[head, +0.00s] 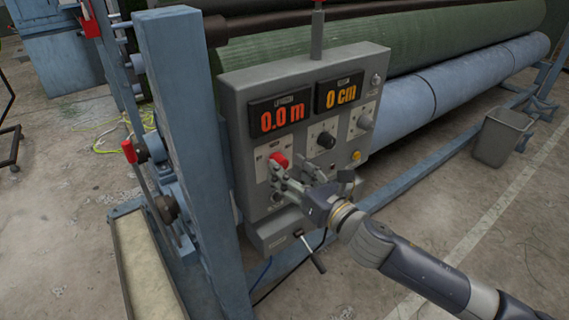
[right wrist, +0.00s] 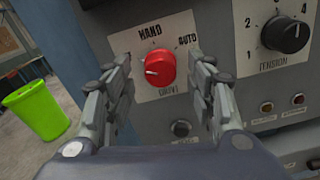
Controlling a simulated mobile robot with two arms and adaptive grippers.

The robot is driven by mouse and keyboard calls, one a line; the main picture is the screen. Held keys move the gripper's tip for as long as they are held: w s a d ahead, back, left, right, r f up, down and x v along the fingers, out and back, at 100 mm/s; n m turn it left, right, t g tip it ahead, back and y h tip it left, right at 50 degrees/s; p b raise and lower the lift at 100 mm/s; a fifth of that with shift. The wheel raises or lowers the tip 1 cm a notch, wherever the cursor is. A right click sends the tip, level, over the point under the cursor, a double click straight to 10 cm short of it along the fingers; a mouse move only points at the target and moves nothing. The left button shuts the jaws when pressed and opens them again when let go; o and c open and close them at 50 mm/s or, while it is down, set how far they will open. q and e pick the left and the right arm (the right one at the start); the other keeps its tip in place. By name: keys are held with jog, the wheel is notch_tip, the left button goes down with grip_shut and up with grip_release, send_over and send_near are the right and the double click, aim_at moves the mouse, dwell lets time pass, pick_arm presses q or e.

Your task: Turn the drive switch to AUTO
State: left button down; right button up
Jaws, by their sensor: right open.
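The drive switch is a red round knob (head: 279,160) on the grey control box (head: 235,105). In the right wrist view the red knob (right wrist: 160,68) sits on a white plate (right wrist: 125,42) marked DRIVE, with a word like HAND at top and AUTO at upper right. The knob's white mark sits on its left side, away from AUTO. My right gripper (head: 281,182) is open in front of the box, just below the knob in the head view. In the right wrist view its fingers (right wrist: 163,82) stand on either side of the knob, with visible gaps. My left gripper is out of view.
A black TENSION knob (right wrist: 286,35) is right of the drive switch. Displays (head: 281,113) read 0.0 m and 0 cm. A blue post (head: 180,110) stands left of the box. A bright green bin (right wrist: 38,110) stands at left in the wrist view.

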jog(key=shift+x, duration=1.05)
jog(key=c, duration=1.1)
jog(key=shift+o, duration=0.2)
